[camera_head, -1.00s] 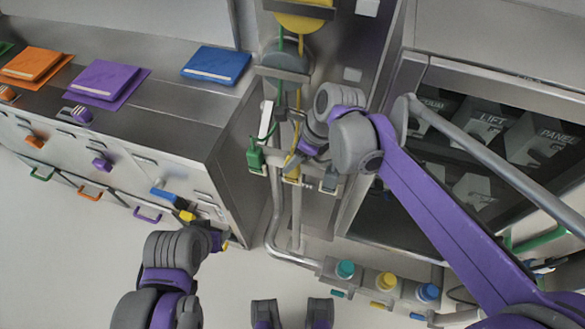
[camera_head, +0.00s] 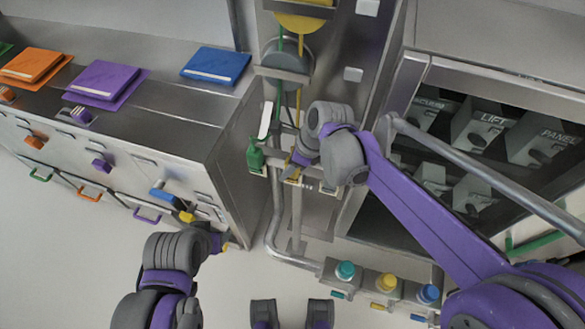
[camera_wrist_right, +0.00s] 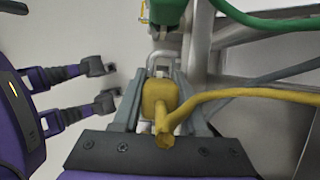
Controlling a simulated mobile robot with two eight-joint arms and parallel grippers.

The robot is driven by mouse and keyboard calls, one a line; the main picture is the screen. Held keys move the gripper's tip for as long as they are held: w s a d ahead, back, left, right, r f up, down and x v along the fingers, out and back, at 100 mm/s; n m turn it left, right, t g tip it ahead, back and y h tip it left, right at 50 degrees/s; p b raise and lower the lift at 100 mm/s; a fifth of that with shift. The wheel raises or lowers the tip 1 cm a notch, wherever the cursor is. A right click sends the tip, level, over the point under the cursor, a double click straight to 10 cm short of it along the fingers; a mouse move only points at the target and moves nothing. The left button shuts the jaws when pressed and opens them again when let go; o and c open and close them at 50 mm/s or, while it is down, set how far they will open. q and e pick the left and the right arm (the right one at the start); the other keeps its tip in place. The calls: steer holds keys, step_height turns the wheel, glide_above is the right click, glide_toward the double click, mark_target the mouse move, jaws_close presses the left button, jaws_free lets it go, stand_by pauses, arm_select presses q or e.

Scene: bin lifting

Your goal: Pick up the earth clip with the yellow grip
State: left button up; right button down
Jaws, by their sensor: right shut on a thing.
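The earth clip with the yellow grip (camera_wrist_right: 158,98) is between the two grey fingers of my right gripper (camera_wrist_right: 158,88) in the right wrist view. The gripper is shut on the grip, and a yellow cable (camera_wrist_right: 240,93) runs from it to the right. In the head view my right gripper (camera_head: 297,163) is at the rail on the middle column, largely covering the yellow clip. A clip with a green grip (camera_head: 255,157) is just left of it, also in the wrist view (camera_wrist_right: 167,12). My left gripper (camera_head: 222,243) is low beside the left cabinet; its fingers are unclear.
The left cabinet (camera_head: 235,175) has coloured handles and a blue-yellow knob (camera_head: 172,200). A grey pipe (camera_head: 276,225) runs below the rail. Teal, yellow and blue caps (camera_head: 387,283) stand lower right. An open-fronted cabinet (camera_head: 415,72) with a rail is at right.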

step_height(320, 180, up, 10)
steer(key=shift+r+p, duration=0.1)
steer(key=shift+p, duration=0.35)
stand_by(0.7)
